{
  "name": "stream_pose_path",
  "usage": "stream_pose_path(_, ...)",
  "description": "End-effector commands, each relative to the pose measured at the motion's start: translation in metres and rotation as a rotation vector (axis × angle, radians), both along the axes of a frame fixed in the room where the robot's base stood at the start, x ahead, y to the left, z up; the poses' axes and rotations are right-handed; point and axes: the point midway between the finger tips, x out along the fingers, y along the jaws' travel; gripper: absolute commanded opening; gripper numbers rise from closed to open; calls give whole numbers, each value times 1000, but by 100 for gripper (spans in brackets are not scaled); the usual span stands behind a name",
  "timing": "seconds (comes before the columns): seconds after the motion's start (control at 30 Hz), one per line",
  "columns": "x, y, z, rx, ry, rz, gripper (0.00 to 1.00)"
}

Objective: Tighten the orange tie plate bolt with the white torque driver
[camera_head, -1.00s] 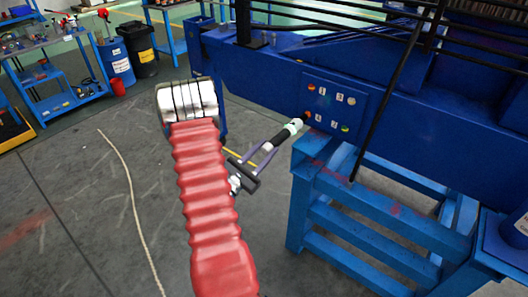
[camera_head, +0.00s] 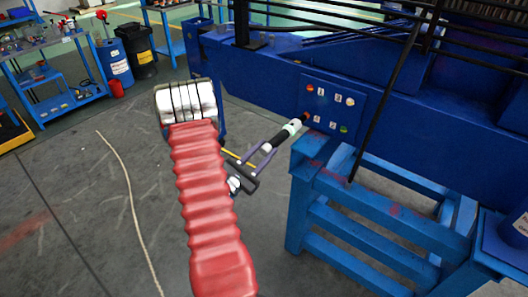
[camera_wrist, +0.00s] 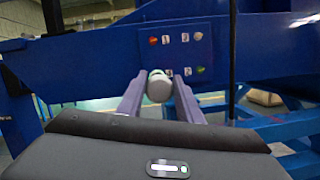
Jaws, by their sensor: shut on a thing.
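The torque driver (camera_head: 292,127) has a pale white-green front and a black handle. In the wrist view its round pale rear end (camera_wrist: 158,87) faces me. My gripper (camera_head: 261,157) is shut on the handle; its purple-grey fingers also show in the wrist view (camera_wrist: 160,100). The tie plate (camera_head: 330,108) is a blue panel on the beam. Its lower-left bolt (camera_head: 305,117) looks orange, and the driver's front is at or very near it; contact cannot be told. The upper-left bolt (camera_head: 309,88) looks red-orange. White and green bolts are on the right.
A blue stand (camera_head: 345,190) is under the beam, right of my gripper. A black cable or rod (camera_head: 385,100) slants down right of the plate. A pale rope (camera_head: 127,185) lies on the floor. A workbench and drums are at the far left.

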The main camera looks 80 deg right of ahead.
Motion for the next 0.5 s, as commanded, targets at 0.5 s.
stream_pose_path(0.5,-2,-6,2,-6,-1,0,0)
